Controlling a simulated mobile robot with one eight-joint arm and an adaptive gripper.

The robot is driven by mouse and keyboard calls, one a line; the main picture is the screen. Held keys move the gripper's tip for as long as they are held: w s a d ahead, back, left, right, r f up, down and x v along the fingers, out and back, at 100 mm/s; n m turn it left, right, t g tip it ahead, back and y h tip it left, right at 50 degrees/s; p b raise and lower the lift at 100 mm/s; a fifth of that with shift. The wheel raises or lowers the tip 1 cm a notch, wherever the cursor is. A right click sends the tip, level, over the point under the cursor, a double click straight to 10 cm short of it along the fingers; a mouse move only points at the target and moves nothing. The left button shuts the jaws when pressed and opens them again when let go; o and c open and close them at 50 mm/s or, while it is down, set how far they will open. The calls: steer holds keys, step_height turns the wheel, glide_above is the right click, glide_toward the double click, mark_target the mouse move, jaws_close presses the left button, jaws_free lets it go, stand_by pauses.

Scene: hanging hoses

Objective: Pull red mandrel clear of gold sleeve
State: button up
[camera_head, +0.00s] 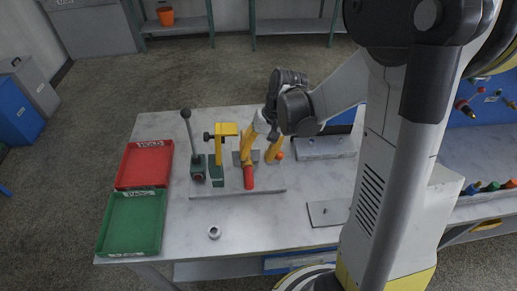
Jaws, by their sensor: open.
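A red mandrel (249,179) stands out from the near, lower end of a gold sleeve (246,144) in the fixture on the table. The sleeve leans slightly. How deep the mandrel sits inside it cannot be seen. My gripper (271,118) is open, above and just right of the sleeve's top end, apart from the red mandrel. The dark wrist hides part of the area behind it, and the fingertips are small and hard to make out. A second gold tube (274,152) with an orange-red end leans to the right of the sleeve.
A red tray (145,164) and green tray (132,222) lie at the left. A small metal ring (214,232) lies in front. Flat plates are at right; the front table is mostly clear.

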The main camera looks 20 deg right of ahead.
mark_target(249, 170)
steer(key=b+x, duration=0.2)
steer(key=x, duration=0.7)
steer(key=shift+b, duration=0.3)
jaws_close()
